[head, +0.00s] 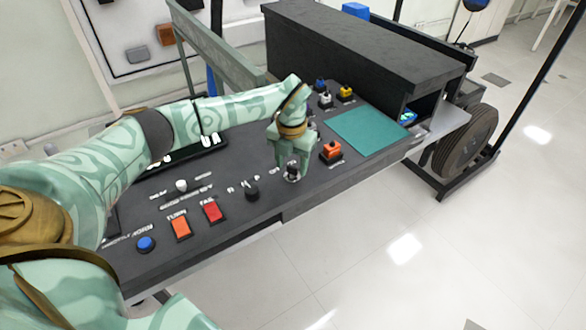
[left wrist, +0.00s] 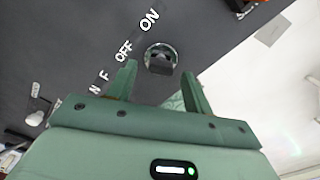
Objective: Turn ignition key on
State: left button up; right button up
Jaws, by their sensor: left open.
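The ignition key switch (head: 292,175) is a small dark key in a round metal ring on the dark panel (head: 312,205), partly hidden by my gripper in the head view. In the left wrist view the key (left wrist: 160,58) stands beside the white OFF and ON labels (left wrist: 137,34). My left gripper (head: 292,166) points down over the key. In the left wrist view its two fingers (left wrist: 157,75) are open, one on each side of the line to the key. I see no clear contact. My right gripper is not in view.
An orange switch (head: 331,151) sits close to the right of the key, and a dark knob (head: 252,190) to its left. Red (head: 212,211) and orange (head: 181,227) buttons lie farther left. A dark raised box (head: 365,45) stands behind, near the green mat (head: 368,132).

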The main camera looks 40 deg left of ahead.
pick_arm(q)
jog(key=shift+f, duration=0.7)
jog(key=c, duration=1)
